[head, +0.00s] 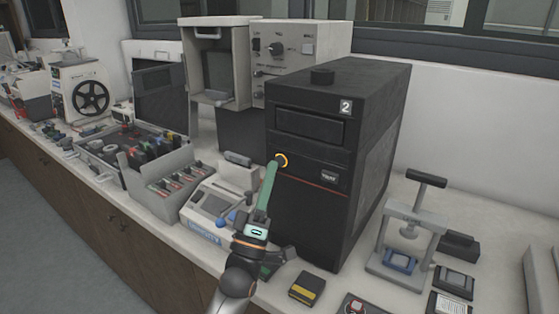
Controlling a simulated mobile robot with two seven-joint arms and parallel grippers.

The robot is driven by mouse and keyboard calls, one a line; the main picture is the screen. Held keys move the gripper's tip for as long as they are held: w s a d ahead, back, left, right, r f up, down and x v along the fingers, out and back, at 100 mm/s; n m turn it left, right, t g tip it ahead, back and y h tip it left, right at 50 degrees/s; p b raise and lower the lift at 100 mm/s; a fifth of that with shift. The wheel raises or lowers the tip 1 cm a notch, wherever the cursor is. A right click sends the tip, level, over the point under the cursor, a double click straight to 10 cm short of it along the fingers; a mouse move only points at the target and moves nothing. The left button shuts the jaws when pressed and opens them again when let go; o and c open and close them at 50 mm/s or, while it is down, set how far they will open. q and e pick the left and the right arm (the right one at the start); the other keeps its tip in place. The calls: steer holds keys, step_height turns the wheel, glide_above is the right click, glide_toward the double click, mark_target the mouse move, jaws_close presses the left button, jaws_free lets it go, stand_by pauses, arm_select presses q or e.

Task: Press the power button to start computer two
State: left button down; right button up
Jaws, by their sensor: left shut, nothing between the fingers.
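Computer two is a black tower (310,225) with a white label "2" at its upper front corner. It stands upright on the bench in the middle of the head view. The fingers cover part of the tower's front edge. My right gripper is not in view.
A small press (405,235) with a blue piece stands right of the tower. A yellow-black box (307,288) lies in front. A grey device with a screen (212,205) and a tool rack (165,180) stand to the left.

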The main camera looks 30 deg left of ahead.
arm_select(q)
steer(key=s+p, duration=0.1)
steer(key=s, duration=0.4)
steer(key=shift+a+p, duration=0.2)
steer(key=shift+p, duration=0.15)
stand_by(0.7)
